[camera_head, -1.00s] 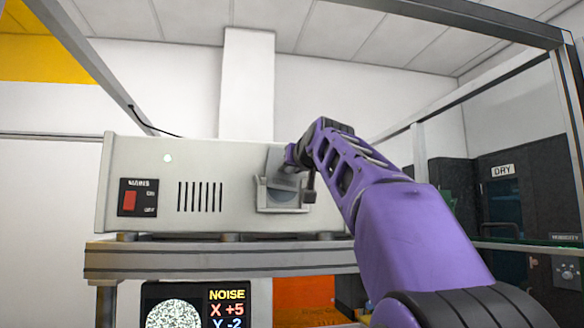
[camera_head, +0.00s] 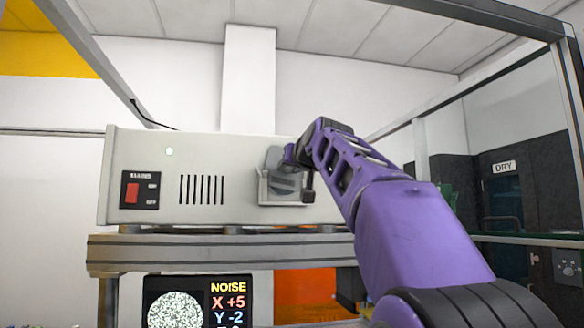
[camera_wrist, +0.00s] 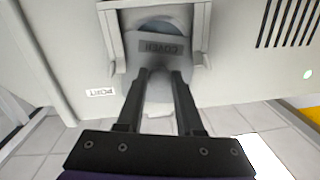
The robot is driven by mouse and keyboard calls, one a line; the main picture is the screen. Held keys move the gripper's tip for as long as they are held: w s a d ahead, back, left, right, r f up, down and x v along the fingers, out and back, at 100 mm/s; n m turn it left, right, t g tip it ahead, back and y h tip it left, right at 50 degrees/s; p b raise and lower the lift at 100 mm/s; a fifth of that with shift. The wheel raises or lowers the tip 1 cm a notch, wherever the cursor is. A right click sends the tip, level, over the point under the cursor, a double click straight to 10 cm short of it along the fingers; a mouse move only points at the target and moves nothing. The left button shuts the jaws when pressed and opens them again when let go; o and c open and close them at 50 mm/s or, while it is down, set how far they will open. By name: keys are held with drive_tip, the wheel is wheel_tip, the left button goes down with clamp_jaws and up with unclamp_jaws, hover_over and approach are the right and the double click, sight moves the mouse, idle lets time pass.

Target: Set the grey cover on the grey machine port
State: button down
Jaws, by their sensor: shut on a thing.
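The grey machine port (camera_head: 288,200) is a light grey bracket with side walls and a lower ledge on the front of the machine (camera_head: 235,145). My gripper (camera_head: 292,155) is in front of it, shut on the grey cover (camera_head: 274,158). In the wrist view the cover (camera_wrist: 162,47), with an upside-down COVER label, sits beyond my fingertips (camera_wrist: 160,73), between the side walls of the port (camera_wrist: 108,35). A round bluish-grey face shows behind the cover. Whether the cover touches the port's back or ledge I cannot tell; my gripper hides part of it.
A red switch (camera_head: 132,193) and vent slots (camera_head: 202,190) are left of the port. A PORT label (camera_wrist: 100,91) is beside it in the wrist view. The machine stands on a grey shelf (camera_head: 200,250) above a NOISE screen (camera_head: 200,300). Frame posts flank the space.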

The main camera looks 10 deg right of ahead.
drive_tip(key=shift+a+p, duration=0.15)
drive_tip(key=shift+p, duration=0.15)
drive_tip(key=shift+r+n, duration=0.1)
drive_tip(key=shift+n, duration=0.3)
drive_tip(key=shift+n+g+p, duration=0.4)
drive_tip(key=shift+n+p, duration=0.1)
drive_tip(key=shift+p, duration=0.15)
idle(0.3)
drive_tip(key=s+r+p, duration=0.3)
drive_tip(key=r, duration=0.3)
drive_tip(key=shift+s, duration=0.2)
idle(0.7)
idle(0.5)
drive_tip(key=shift+w+g, duration=0.1)
drive_tip(key=shift+g, duration=0.5)
